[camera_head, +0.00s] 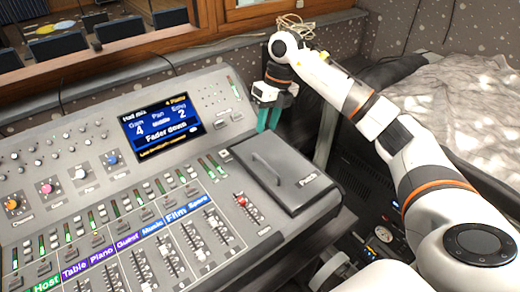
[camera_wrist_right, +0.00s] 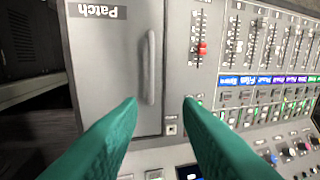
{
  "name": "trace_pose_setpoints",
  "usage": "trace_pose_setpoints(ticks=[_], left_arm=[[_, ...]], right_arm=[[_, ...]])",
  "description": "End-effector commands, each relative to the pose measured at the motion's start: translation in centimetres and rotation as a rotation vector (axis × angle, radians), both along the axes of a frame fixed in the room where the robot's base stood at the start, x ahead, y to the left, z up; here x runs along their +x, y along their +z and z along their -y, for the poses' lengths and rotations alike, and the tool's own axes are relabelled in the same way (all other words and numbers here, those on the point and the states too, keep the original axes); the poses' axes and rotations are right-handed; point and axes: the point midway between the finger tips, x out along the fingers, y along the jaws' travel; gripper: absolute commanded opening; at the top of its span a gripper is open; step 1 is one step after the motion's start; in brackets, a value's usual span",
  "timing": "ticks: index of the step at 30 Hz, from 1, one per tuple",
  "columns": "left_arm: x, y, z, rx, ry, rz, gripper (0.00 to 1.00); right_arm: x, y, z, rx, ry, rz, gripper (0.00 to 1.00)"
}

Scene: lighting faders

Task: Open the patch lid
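The patch lid (camera_head: 287,175) is a grey panel marked "Patch" at the right end of the mixing console. It looks closed, lying flat. Its bar handle (camera_head: 267,169) runs along the lid's left part. In the right wrist view the lid (camera_wrist_right: 115,70) is at the left and the handle (camera_wrist_right: 150,68) stands upright in the picture, ahead of the fingers. My right gripper (camera_head: 268,118) has teal fingers and is above the console's back right, behind the lid. In the right wrist view its fingers (camera_wrist_right: 160,108) are apart with nothing between them. My left gripper is not in view.
The console's faders (camera_head: 180,250) and a red-capped fader (camera_head: 241,200) lie left of the lid. A lit screen (camera_head: 162,127) stands behind the faders. A cable bundle (camera_head: 295,25) lies on the ledge at the back. A pale patterned cover (camera_head: 465,110) is at the right.

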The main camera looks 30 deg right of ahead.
Motion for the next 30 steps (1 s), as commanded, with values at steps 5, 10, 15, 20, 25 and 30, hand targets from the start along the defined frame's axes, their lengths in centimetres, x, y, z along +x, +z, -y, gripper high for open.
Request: trace_pose_setpoints(ticks=[5,10,15,20,25,30], left_arm=[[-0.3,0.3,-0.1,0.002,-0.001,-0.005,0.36],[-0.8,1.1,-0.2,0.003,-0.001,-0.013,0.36],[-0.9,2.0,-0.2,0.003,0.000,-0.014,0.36],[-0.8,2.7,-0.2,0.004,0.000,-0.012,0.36],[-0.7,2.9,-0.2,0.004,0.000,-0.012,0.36],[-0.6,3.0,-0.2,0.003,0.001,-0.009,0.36]], right_arm=[[-0.4,-0.6,1.2,-0.046,-0.019,-0.032,0.32],[-0.5,-3.4,0.5,-0.043,-0.018,-0.033,0.32],[-0.6,-6.8,-0.2,-0.042,-0.015,-0.033,0.32],[-0.6,-9.4,-0.7,-0.040,-0.018,-0.030,0.32],[-0.6,-11.0,-1.0,-0.041,-0.016,-0.028,0.32],[-0.6,-11.4,-1.1,-0.041,-0.016,-0.027,0.32]])
